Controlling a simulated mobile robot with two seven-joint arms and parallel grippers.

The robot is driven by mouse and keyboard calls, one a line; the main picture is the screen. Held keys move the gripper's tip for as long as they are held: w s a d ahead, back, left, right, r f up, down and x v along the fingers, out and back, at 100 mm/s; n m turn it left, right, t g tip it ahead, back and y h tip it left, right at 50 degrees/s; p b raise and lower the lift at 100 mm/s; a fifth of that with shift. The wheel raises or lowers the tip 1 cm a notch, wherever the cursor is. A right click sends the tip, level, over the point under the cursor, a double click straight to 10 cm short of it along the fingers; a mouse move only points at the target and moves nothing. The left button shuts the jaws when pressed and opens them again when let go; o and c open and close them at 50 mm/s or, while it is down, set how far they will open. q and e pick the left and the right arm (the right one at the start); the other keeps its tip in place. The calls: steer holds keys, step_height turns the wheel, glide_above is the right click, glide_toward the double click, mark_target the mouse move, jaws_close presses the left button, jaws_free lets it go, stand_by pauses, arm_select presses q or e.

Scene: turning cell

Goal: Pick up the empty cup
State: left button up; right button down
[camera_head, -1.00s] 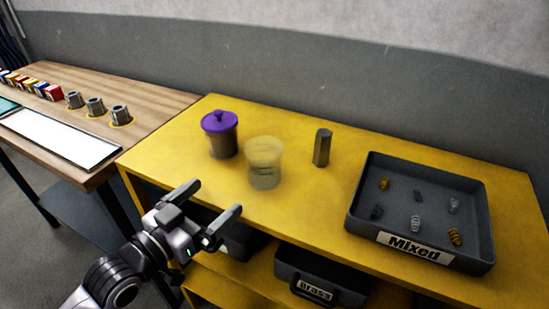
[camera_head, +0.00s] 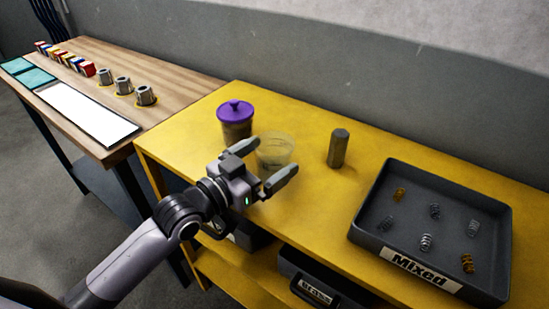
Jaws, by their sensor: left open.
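A clear, see-through cup (camera_head: 276,150) stands upright on the yellow table (camera_head: 318,215), and it looks empty. A cup with a purple lid (camera_head: 235,118) stands just left of it and behind my gripper. My left gripper (camera_head: 270,166) is open, with its two fingers pointing toward the clear cup. The fingertips overlap the cup's lower left and front in the picture; I cannot tell whether they touch it. My right gripper is not in view.
A dark hexagonal bar (camera_head: 338,148) stands right of the clear cup. A grey tray marked "Mixed" (camera_head: 420,262) holds several springs at the right. A dark "Brass" box (camera_head: 318,291) sits on the shelf below. A wooden table (camera_head: 165,82) stands at the left.

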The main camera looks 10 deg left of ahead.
arm_select(q)
steer(key=shift+x, duration=0.85)
steer(key=c, duration=0.9)
steer(key=shift+o, duration=0.2)
steer(key=shift+s, duration=0.1)
